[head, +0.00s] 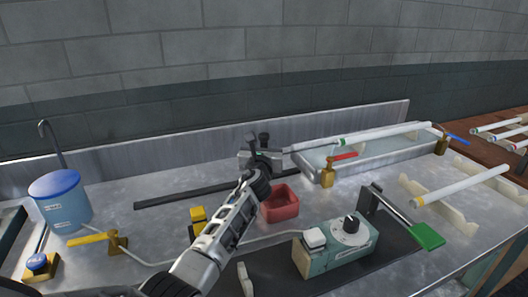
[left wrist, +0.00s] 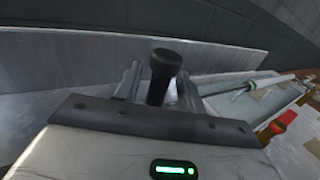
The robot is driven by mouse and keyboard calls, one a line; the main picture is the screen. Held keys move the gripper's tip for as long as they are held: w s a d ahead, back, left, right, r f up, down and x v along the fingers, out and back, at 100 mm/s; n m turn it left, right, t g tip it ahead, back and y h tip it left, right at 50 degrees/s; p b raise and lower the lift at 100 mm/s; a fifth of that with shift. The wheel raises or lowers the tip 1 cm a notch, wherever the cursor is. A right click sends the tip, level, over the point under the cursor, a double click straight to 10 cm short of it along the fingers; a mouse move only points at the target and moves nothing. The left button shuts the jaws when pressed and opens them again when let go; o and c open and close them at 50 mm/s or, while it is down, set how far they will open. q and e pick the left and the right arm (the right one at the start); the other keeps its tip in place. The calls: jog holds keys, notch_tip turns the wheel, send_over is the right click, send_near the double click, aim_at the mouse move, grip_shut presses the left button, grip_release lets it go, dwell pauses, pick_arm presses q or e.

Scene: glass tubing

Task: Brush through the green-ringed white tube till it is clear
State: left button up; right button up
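The white tube with a green ring (head: 378,134) lies across two brass supports above a shallow metal tray, its left end toward my left gripper. It also shows in the left wrist view (left wrist: 262,82), at the right. My left gripper (head: 262,153) is just off the tube's left end. A black knobbed handle (left wrist: 165,66) stands between its fingers, which appear closed around it. Whether this handle belongs to the brush, and whether bristles are inside the tube, I cannot see. A blue piece (head: 458,140) is by the tube's right end. My right gripper is not in view.
A red bin (head: 280,204) is below my gripper. A blue-lidded container (head: 62,205) stands left, a dial box (head: 337,248) in front. Another white tube (head: 465,184) rests on cream supports at right.

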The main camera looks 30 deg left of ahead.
pick_arm(q)
jog(key=shift+w+a, duration=0.1)
jog(key=shift+w, duration=0.2)
